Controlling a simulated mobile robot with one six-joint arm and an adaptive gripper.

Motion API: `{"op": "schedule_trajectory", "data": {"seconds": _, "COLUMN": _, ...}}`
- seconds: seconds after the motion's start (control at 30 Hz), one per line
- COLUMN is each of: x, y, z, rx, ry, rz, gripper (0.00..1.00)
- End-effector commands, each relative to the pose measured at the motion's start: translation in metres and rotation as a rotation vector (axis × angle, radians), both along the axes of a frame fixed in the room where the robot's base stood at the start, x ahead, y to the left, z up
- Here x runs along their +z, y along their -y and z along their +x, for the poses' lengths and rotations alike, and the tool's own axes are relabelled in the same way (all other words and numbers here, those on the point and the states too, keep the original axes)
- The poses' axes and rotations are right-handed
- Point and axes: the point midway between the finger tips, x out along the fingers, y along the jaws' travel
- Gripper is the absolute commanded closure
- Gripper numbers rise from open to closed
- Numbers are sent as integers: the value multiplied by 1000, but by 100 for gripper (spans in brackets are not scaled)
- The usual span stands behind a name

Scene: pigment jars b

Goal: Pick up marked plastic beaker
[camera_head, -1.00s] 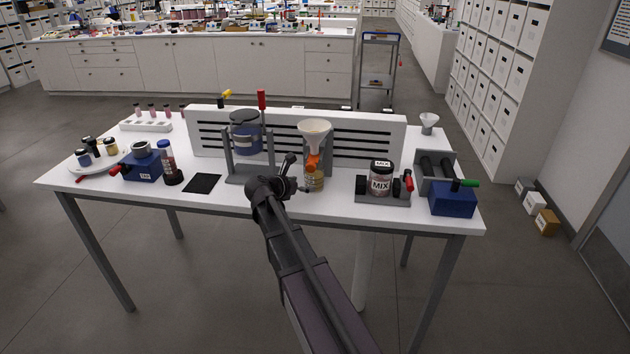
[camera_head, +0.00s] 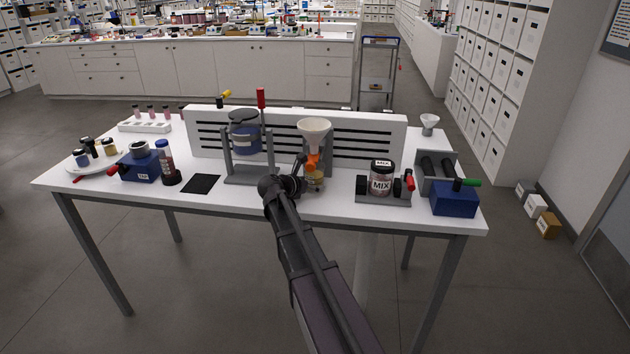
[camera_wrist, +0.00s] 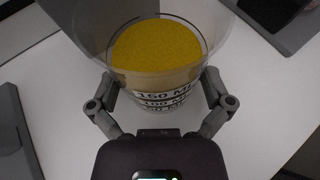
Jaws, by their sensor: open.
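The marked plastic beaker (camera_wrist: 163,88) is clear, with volume lines in a white band and yellow powder inside. In the wrist view it stands upright on the white table between my gripper's fingers (camera_wrist: 162,105). The fingers are open, one on each side of its near part; I cannot tell whether they touch it. In the head view the beaker (camera_head: 314,182) stands under the funnel with the orange valve, partly hidden by my gripper (camera_head: 302,182).
The white funnel (camera_head: 314,128) and its orange valve (camera_head: 312,161) are right above the beaker. A slotted panel (camera_head: 365,135) stands behind.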

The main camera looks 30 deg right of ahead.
Motion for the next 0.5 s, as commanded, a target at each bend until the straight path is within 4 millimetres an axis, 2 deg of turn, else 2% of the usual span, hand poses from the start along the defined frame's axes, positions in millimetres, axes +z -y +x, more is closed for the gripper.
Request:
{"op": "schedule_trajectory", "data": {"seconds": 0.4, "x": 0, "y": 0, "z": 0, "rx": 0, "ry": 0, "rz": 0, "gripper": 0}}
{"op": "schedule_trajectory", "data": {"seconds": 0.47, "x": 0, "y": 0, "z": 0, "rx": 0, "ry": 0, "rz": 0, "gripper": 15}}
{"op": "schedule_trajectory", "data": {"seconds": 0.5, "x": 0, "y": 0, "z": 0, "rx": 0, "ry": 0, "rz": 0, "gripper": 27}}
